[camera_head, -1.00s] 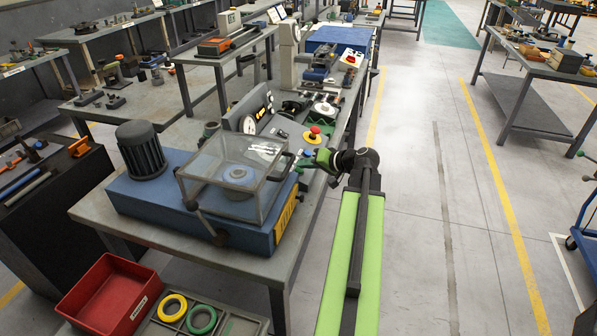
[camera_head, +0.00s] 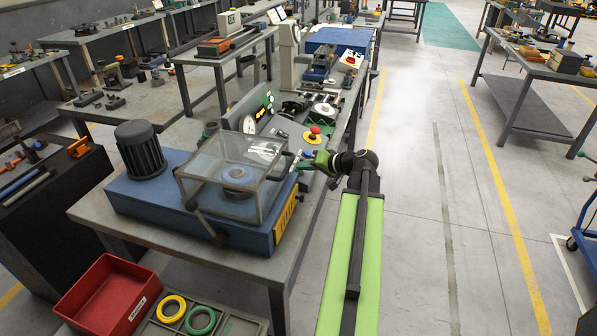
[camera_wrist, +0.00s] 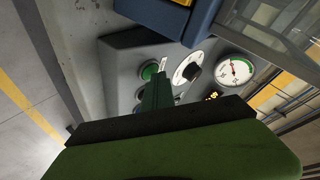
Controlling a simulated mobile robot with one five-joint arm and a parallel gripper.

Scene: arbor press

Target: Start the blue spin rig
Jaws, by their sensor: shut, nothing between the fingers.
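The blue spin rig (camera_head: 180,206) stands on the near bench, with a grey motor at its left and a closed clear cover (camera_head: 228,180) over a round rotor. My gripper (camera_head: 312,162) is shut and empty at the rig's right end. In the wrist view a grey control panel (camera_wrist: 122,58) carries a green button (camera_wrist: 150,71), a black knob on a white dial (camera_wrist: 188,71), a round gauge (camera_wrist: 236,72) and a small orange display (camera_wrist: 211,96). The shut fingertips (camera_wrist: 158,82) are at the green button and partly cover it; I cannot tell whether they touch.
A red emergency stop (camera_head: 314,131) sits just behind my gripper. A red bin (camera_head: 108,296) and a grey tray with yellow and green rings (camera_head: 201,320) stand at the front. The floor aisle to the right is clear.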

